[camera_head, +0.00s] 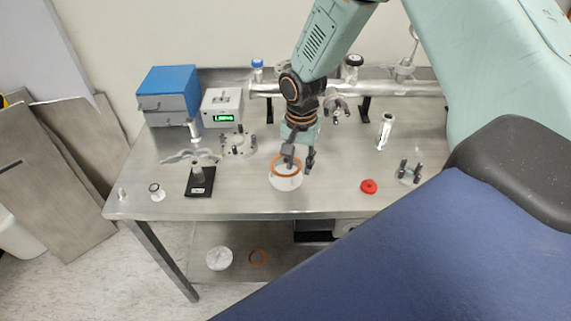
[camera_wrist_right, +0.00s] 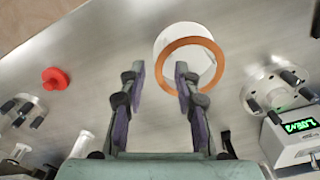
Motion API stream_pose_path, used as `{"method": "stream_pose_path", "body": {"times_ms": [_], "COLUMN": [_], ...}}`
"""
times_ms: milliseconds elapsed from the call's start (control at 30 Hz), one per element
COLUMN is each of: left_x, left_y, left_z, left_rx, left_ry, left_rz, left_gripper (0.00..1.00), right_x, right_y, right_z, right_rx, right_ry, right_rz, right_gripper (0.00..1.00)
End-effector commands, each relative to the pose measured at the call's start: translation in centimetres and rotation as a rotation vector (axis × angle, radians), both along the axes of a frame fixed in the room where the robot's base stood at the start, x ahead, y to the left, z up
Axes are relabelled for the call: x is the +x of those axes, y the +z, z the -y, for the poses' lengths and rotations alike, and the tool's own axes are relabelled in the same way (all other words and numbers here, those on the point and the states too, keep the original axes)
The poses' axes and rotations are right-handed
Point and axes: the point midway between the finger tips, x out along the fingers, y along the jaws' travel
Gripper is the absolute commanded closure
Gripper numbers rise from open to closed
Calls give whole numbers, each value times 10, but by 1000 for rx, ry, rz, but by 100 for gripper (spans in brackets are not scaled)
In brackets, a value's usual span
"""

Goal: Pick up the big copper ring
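The big copper ring (camera_head: 286,176) lies over a round white piece (camera_head: 287,184) near the front middle of the metal table. It also shows in the right wrist view (camera_wrist_right: 219,66), at upper right. My right gripper (camera_head: 300,162) points down at the ring, with its fingers apart. In the right wrist view the open gripper (camera_wrist_right: 158,80) has one finger overlapping the ring's left rim and the other outside the ring. Nothing is held between the fingers. Whether a finger touches the ring cannot be told. My left gripper is not in view.
A red part (camera_head: 369,186) is right of the ring. A black-based stand (camera_head: 199,182) is left of it. A metal tube (camera_head: 415,88) with fittings runs along the back.

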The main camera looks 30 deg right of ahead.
Motion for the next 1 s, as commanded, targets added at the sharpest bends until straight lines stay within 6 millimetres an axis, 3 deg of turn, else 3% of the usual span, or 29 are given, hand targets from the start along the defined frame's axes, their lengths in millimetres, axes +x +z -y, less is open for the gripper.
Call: {"method": "stream_pose_path", "body": {"times_ms": [433, 800, 1000], "left_x": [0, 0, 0], "left_y": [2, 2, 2], "left_z": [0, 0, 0], "left_rx": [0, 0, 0], "left_ry": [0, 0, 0], "left_rz": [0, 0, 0], "left_gripper": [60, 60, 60], "right_x": [0, 0, 0], "right_y": [-2, -2, -2], "right_z": [0, 0, 0], "right_rx": [0, 1, 1], "right_ry": [0, 0, 0], "right_rz": [1, 1, 1], "right_gripper": [69, 100, 100]}}
